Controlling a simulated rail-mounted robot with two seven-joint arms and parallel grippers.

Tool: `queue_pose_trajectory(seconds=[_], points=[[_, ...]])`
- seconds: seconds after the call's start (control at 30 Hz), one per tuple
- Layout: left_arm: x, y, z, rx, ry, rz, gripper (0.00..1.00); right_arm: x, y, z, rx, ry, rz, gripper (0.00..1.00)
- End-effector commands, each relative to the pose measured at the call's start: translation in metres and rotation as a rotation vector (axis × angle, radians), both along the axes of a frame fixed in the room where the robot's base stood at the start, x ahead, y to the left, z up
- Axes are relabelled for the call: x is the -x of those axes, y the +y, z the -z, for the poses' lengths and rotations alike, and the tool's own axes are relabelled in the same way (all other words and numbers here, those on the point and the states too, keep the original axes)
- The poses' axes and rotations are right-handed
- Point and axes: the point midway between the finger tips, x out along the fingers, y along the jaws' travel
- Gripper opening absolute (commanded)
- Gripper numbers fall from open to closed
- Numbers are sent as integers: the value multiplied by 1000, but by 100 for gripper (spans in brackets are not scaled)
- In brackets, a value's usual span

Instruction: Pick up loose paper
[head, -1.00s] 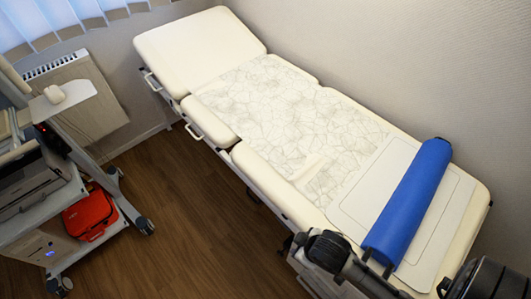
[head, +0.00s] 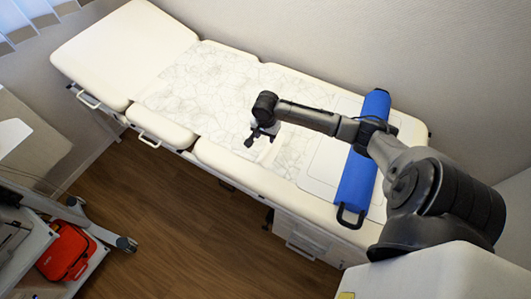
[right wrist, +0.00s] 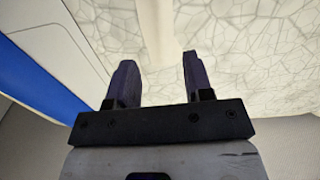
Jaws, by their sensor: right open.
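The loose paper (head: 197,88) is a pale, heavily creased sheet lying along the middle of the cream treatment couch (head: 128,50). It also shows in the right wrist view (right wrist: 245,45), where a smooth pale strip (right wrist: 157,25) lies between the fingers and the couch's pale end. My right gripper (head: 253,140) is over the couch near the paper's front edge. In the right wrist view the right gripper (right wrist: 158,62) has its two dark fingers apart with nothing between them. I cannot tell its exact height above the paper. My left gripper is not in view.
A blue roll (head: 362,160) lies across the couch's right end, under my right arm. A wall runs behind the couch. A cart with a red case (head: 66,251) stands at lower left. Bare wooden floor (head: 170,220) is free between them.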

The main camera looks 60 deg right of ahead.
Motion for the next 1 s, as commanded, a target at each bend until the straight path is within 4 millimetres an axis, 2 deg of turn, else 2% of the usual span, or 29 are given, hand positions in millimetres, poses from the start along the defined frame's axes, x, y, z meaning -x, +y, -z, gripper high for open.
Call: queue_pose_trajectory(seconds=[0.17, 0.6, 0.87, 1.0], points=[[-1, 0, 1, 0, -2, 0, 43, 2, -3, 7, -20, 14, 109, 47], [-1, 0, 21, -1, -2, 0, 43, 1, -3, 76, -22, 16, 122, 47], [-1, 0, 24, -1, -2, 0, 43, 1, -4, 89, -21, 15, 121, 47], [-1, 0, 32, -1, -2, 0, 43, -2, -5, 104, -21, 15, 122, 47]])
